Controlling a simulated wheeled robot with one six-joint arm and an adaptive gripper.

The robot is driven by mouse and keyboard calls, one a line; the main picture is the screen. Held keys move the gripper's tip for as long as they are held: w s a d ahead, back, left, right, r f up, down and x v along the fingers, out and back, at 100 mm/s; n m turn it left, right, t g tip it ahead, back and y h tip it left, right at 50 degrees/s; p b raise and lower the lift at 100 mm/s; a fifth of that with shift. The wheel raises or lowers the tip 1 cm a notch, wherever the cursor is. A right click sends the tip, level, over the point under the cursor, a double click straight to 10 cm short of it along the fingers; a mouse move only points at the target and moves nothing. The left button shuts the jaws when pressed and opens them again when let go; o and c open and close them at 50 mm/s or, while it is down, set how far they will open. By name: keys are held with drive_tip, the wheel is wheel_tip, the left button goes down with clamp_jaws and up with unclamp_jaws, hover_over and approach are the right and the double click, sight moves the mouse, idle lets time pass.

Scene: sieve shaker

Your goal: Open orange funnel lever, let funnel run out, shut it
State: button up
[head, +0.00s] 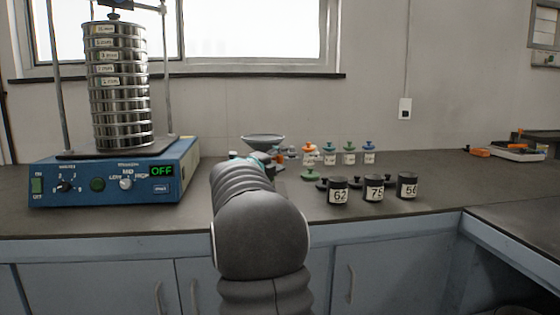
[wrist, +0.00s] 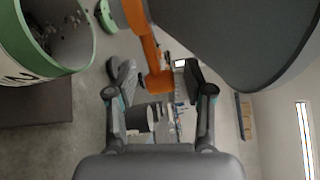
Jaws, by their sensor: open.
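The funnel's wide grey bowl (head: 263,139) shows in the head view just beyond my arm, and its lower part is hidden. In the wrist view the dark grey funnel (wrist: 235,40) fills the upper right. The orange lever (wrist: 148,45) reaches down from the top of the wrist view, with its end between my fingers. My gripper (wrist: 158,78) is open, with one finger on each side of the lever end and visible gaps. In the head view my arm hides most of the gripper and the lever.
A white, green-rimmed container (wrist: 78,62) with dark bits inside is close at the wrist view's upper left. The blue shaker (head: 75,184), its display reading OFF, carries a sieve stack (head: 118,90). Black jars (head: 373,190) and small coloured-top bottles (head: 349,155) stand right of my arm.

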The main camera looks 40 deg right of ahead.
drive_tip(key=shift+a, duration=0.15)
drive_tip(key=s+a, duration=0.2)
drive_tip(key=a, duration=0.9)
drive_tip(key=shift+a, duration=0.3)
